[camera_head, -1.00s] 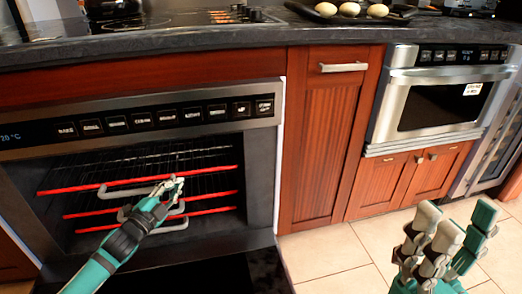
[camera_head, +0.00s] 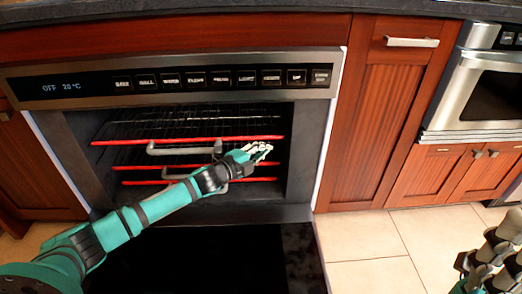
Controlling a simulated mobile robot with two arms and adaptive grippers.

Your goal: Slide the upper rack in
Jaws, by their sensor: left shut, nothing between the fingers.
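The upper rack (camera_head: 125,142) has a red front bar and a grey handle, and sits inside the open oven (camera_head: 55,85). Its front bar lies within the oven opening. My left gripper (camera_head: 264,148) is shut and empty, near the right end of the upper rack's bar and just below it in the picture. I cannot tell whether it touches the rack. My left forearm hides parts of the lower racks and handles. My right gripper (camera_head: 497,245) is at the lower right, cut by the picture's edge, far from the oven.
Lower racks with red bars (camera_head: 140,168) sit beneath. The oven door (camera_head: 210,262) is folded down in front. Wooden cabinets (camera_head: 375,110) and a steel appliance (camera_head: 485,95) stand to the right. The tiled floor (camera_head: 365,245) is clear there.

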